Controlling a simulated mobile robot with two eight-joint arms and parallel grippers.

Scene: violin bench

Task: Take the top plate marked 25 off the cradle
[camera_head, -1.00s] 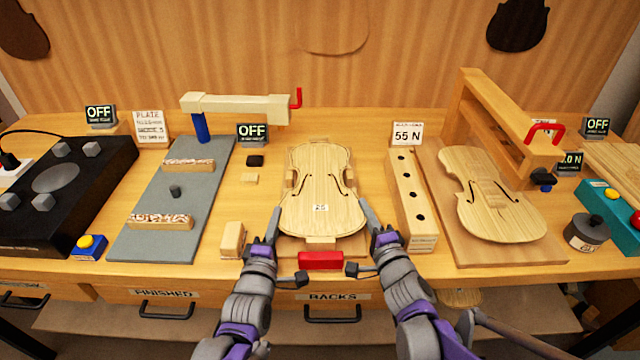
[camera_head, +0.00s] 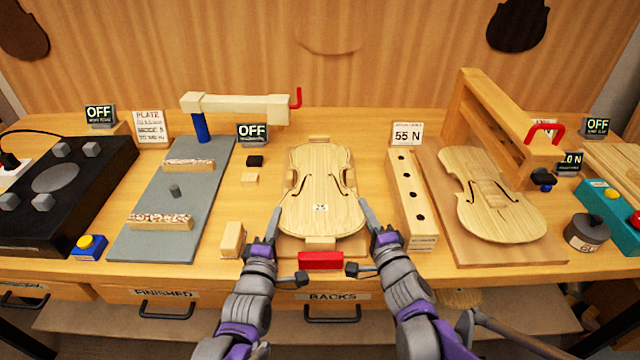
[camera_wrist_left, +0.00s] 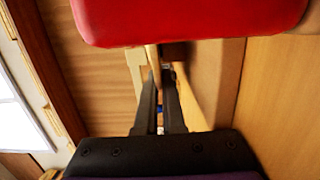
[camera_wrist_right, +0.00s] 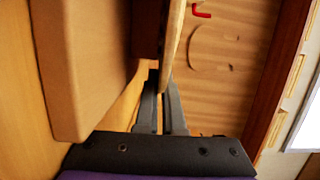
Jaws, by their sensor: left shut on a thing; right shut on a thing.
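The top plate marked 25 (camera_head: 318,190) is a pale violin plate with two f-holes, lying face up over the cradle (camera_head: 320,243) in the middle of the bench. Its number label is on the lower part. My left gripper (camera_head: 274,222) is shut on its left edge, and my right gripper (camera_head: 366,218) is shut on its right edge. In the left wrist view the plate's thin edge (camera_wrist_left: 152,58) sits between the fingers. The right wrist view shows the plate edge-on (camera_wrist_right: 173,45) between the fingers. Most of the cradle is hidden under the plate.
A red block (camera_head: 320,260) sits at the cradle's front. A wooden block with holes (camera_head: 411,200) stands close on the right, and a small wooden block (camera_head: 232,240) on the left. Another violin plate (camera_head: 490,200) lies under a wooden frame further right.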

